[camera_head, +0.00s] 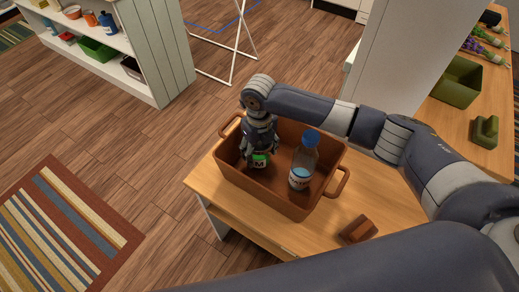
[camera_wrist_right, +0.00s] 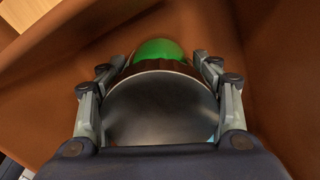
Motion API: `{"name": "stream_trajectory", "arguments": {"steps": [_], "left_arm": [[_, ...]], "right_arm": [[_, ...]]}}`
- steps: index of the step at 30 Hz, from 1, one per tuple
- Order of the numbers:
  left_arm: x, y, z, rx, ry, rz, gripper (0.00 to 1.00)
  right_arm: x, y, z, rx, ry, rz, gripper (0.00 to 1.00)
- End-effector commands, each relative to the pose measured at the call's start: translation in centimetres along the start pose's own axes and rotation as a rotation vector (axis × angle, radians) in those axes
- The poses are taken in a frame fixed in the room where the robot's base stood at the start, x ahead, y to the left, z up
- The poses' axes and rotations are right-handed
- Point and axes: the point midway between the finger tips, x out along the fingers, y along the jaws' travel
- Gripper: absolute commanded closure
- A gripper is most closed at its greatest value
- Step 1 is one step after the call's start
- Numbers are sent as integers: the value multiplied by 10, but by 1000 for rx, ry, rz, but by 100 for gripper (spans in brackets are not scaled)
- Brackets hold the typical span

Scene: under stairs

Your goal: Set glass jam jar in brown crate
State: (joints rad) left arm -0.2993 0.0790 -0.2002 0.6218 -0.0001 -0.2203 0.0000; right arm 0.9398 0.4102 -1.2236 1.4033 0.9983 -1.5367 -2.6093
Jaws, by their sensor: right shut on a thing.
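The brown crate (camera_head: 265,195) stands on a wooden table, with a loop handle at each end. My right gripper (camera_head: 259,148) reaches down into its left part and is shut on the glass jam jar (camera_head: 260,160). A dark label with a green patch shows on the jar below the fingers; the rest is hidden. In the right wrist view the fingers of my right gripper (camera_wrist_right: 160,85) lie on both sides of the jar (camera_wrist_right: 160,105), with the crate's brown walls (camera_wrist_right: 275,60) around. I cannot tell whether the jar touches the crate floor. My left gripper is out of view.
A clear bottle with a blue cap (camera_head: 304,160) stands in the crate, right of the jar. A small brown block (camera_head: 358,229) lies on the table (camera_head: 385,200) near the crate. A green bin (camera_head: 457,82) sits on a counter at right. A white shelf (camera_head: 125,60) stands back left.

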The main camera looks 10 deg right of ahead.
Motion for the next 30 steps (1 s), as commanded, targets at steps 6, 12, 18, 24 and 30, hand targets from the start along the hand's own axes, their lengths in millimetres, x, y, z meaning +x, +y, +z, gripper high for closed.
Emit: {"name": "stream_trajectory", "arguments": {"steps": [6, 12, 18, 24, 30], "left_arm": [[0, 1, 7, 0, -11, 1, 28], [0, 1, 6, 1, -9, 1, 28], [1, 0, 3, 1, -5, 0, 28], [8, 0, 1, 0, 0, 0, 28], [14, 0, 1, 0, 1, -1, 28]], "right_arm": [[1, 0, 0, 0, 1, 0, 21], [0, 0, 0, 0, 1, 0, 21], [-11, 0, 1, 0, -2, 0, 21], [-50, 0, 1, -1, -4, 0, 21], [-92, 0, 1, 0, -3, 0, 21]]}}
